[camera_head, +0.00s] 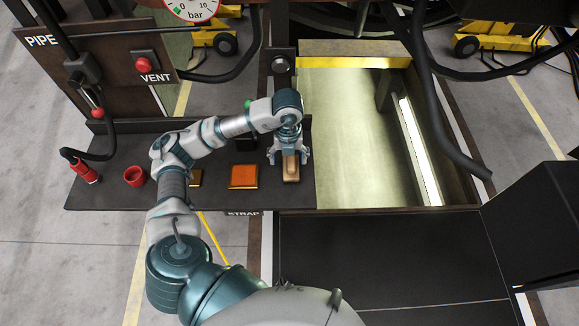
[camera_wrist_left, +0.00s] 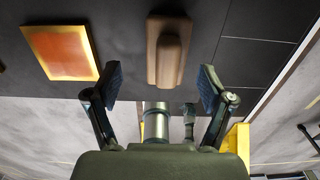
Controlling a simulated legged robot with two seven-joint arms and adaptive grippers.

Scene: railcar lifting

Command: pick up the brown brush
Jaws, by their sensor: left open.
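The brown brush (camera_head: 291,168) lies on the dark shelf near its right end, below my left gripper in the head view. The gripper hides part of the brush in the head view. My right gripper is not in view.
An orange square (camera_head: 243,177) lies left of the brush on the shelf (camera_head: 215,198). A red cup (camera_head: 135,176) and a red cylinder (camera_head: 85,171) stand further left. A lit pit (camera_head: 350,150) opens right of the shelf. Black hoses hang around the back.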

